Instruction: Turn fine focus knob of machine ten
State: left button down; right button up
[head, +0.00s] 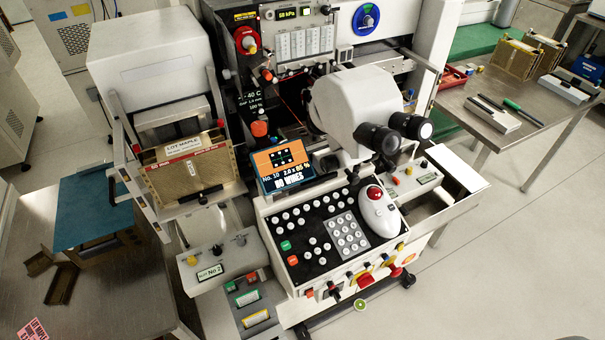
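Machine ten is a white wire bonder. Its small tilted screen (283,166) reads "No. 10", "2.0 x 80 %" and "NO WIRES". A white microscope head (352,103) with two black eyepieces (395,132) stands above the control panel. I cannot tell which knob is the fine focus knob; no label for it is readable. An orange-red knob (260,129) sits left of the microscope, above the screen. A red knob (246,40) and a blue-ringed dial (368,18) are on the upper panels. Neither of my grippers is in view.
The black key panel (308,245) carries a white trackball unit (378,212). Several coloured switches line its front edge. A box labelled "Slot No 2" (210,272) juts out at left. Metal tables stand at left (110,300) and right (545,125). The floor at lower right is clear.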

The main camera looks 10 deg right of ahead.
aim_at(328, 164)
jog(key=k+j, duration=0.1)
jog(key=j, duration=0.4)
jog(key=j+z, duration=0.1)
jog(key=j, duration=0.4)
jog(key=k+j, duration=0.15)
jog(key=j, duration=0.4)
